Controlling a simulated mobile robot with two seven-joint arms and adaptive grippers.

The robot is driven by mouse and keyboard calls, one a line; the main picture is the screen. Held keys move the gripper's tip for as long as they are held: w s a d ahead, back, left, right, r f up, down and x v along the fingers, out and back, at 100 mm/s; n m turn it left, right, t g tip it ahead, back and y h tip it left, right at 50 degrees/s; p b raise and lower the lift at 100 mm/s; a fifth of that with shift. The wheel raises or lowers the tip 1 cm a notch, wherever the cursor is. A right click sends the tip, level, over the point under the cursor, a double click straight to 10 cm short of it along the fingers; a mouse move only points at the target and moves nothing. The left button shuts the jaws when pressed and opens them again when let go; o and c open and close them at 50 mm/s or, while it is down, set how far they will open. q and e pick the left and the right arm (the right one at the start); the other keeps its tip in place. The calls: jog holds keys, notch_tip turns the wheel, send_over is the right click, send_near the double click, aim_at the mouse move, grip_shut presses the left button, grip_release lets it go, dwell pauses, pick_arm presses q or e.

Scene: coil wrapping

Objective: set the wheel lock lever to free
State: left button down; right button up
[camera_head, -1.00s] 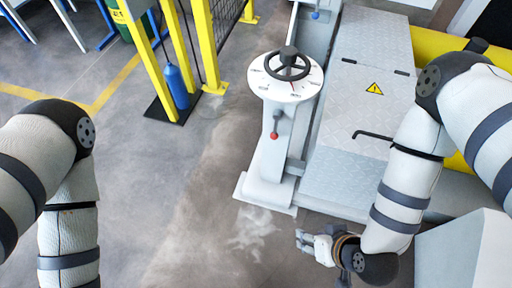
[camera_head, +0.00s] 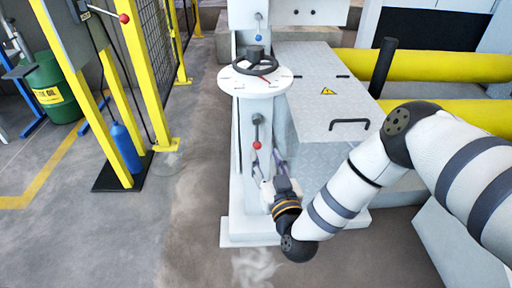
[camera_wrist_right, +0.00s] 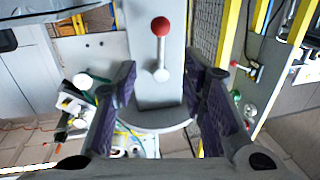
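The wheel lock lever (camera_head: 257,132) is a short silver lever with a red ball knob, on the front of the white pedestal below the handwheel (camera_head: 255,63). In the head view it hangs down, knob lowest. In the right wrist view the lever (camera_wrist_right: 161,52) shows with its knob at the top, between and beyond the fingers. My right gripper (camera_head: 267,160) is open just below the knob, fingers pointing up; no contact shows. Its two dark finger pads (camera_wrist_right: 160,88) stand wide apart, with nothing between them. My left gripper is out of view.
A round white plate (camera_head: 281,86) juts out under the handwheel. A grey metal cover (camera_head: 318,108) with a black handle stands to the right. Yellow posts (camera_head: 127,80) and a blue bottle (camera_head: 124,145) stand left. Open floor (camera_head: 120,240) lies front left.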

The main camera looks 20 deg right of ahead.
aim_at(257, 138)
jog(key=w, duration=0.2)
jog(key=w+b, duration=0.1)
jog(key=w, duration=0.2)
jog(key=w+b, duration=0.1)
jog(key=w, duration=0.2)
jog(key=shift+d+f, duration=0.1)
jog(key=shift+d, duration=0.2)
